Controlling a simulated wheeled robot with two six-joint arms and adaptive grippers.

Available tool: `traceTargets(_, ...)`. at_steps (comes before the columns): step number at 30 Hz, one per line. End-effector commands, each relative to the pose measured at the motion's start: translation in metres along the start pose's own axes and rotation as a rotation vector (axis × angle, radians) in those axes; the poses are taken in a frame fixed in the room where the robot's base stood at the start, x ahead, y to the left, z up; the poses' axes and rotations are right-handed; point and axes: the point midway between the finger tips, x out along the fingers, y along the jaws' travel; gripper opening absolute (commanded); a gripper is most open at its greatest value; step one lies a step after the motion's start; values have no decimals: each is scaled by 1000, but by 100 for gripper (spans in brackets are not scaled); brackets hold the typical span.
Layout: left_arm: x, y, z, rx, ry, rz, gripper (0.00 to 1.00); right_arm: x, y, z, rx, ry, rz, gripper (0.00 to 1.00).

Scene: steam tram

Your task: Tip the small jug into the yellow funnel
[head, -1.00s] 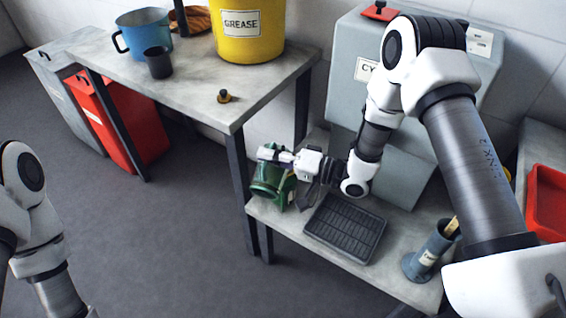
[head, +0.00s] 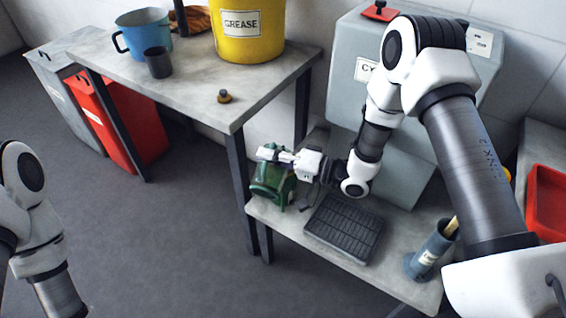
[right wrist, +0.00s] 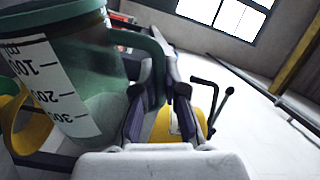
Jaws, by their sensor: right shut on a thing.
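The small green jug (head: 270,185) is at the left end of the low shelf in the head view. In the right wrist view, the jug (right wrist: 75,85) fills the left side, with a white scale strip. My right gripper (head: 268,155) is shut on the jug's green handle, which passes between its fingers (right wrist: 160,75). The jug's exact tilt and mouth are hard to make out. A yellow curved piece (right wrist: 20,125) shows beside the jug in the right wrist view; I cannot tell whether it is the funnel. My left gripper is outside the view; only my left arm shows.
A black ribbed tray (head: 345,228) and a blue-grey cylinder holder (head: 430,250) stand on the low shelf. The higher table (head: 185,85) left of the jug bears a yellow GREASE bucket (head: 246,45), a blue mug (head: 145,35) and a dark cup (head: 158,62). A grey cabinet (head: 345,95) stands behind.

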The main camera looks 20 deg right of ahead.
Motion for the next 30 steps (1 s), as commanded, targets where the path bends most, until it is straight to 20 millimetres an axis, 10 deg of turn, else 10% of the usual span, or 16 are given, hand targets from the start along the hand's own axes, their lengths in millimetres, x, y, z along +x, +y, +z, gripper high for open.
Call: traceTargets(30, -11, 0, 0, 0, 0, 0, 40, 0, -4, -12, 90, 1, 0, 0)
